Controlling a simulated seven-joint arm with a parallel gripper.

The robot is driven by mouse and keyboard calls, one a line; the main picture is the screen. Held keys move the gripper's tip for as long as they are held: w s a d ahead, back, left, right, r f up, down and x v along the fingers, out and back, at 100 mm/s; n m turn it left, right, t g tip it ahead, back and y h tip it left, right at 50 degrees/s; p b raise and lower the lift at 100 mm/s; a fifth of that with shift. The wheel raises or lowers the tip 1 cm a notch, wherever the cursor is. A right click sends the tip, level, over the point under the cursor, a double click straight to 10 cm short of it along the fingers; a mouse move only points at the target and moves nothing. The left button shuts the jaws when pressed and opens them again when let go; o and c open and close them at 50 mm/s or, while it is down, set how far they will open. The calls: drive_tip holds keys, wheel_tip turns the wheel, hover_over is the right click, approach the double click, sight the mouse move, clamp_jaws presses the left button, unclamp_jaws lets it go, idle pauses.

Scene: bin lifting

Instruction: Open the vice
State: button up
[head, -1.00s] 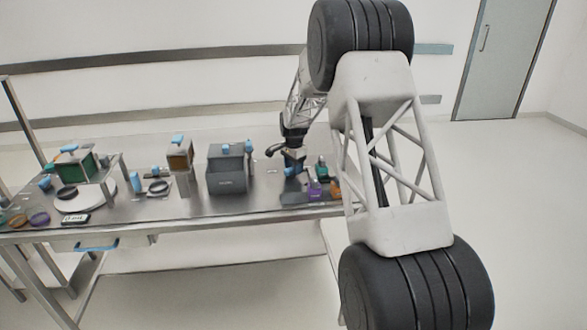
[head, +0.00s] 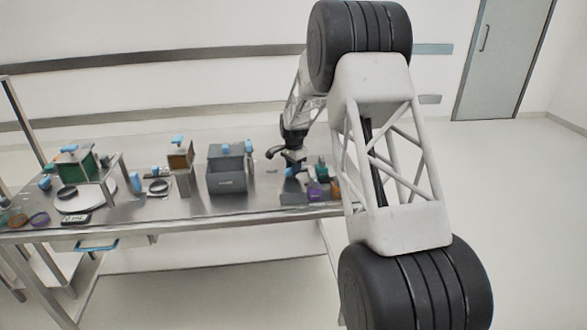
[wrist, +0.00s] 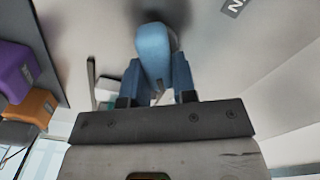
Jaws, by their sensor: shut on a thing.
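My gripper (head: 292,162) reaches down to the right part of the steel table, over a small dark base with blue parts. I take this to be the vice (head: 296,198), but it is too small and too hidden by the gripper to tell its jaws. In the wrist view, my gripper's blue fingers (wrist: 158,72) are shut on a rounded blue handle (wrist: 152,45) with a dark part behind it. A pale flat surface lies beyond it. Whether the vice's jaws are apart cannot be seen.
A purple block (wrist: 15,70) and an orange block (wrist: 33,106) stand close by on the left in the wrist view. A dark grey box (head: 227,184) stands left of my gripper. Further left are a brown-and-grey holder (head: 181,160) and a green box (head: 78,166).

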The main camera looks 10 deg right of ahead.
drive_tip(key=n, duration=0.6)
drive_tip(key=shift+w+a, duration=0.3)
drive_tip(key=n, duration=0.4)
drive_tip(key=a+n, duration=0.1)
drive_tip(key=n, duration=0.1)
drive_tip(key=shift+w+n, duration=0.1)
drive_tip(key=shift+n, duration=0.2)
drive_tip(key=n, duration=0.5)
drive_tip(key=shift+a, duration=0.25)
drive_tip(key=n, duration=0.6)
drive_tip(key=shift+s+a, duration=0.3)
drive_tip(key=shift+s, duration=0.1)
drive_tip(key=o, duration=0.9)
drive_tip(key=shift+r, duration=0.1)
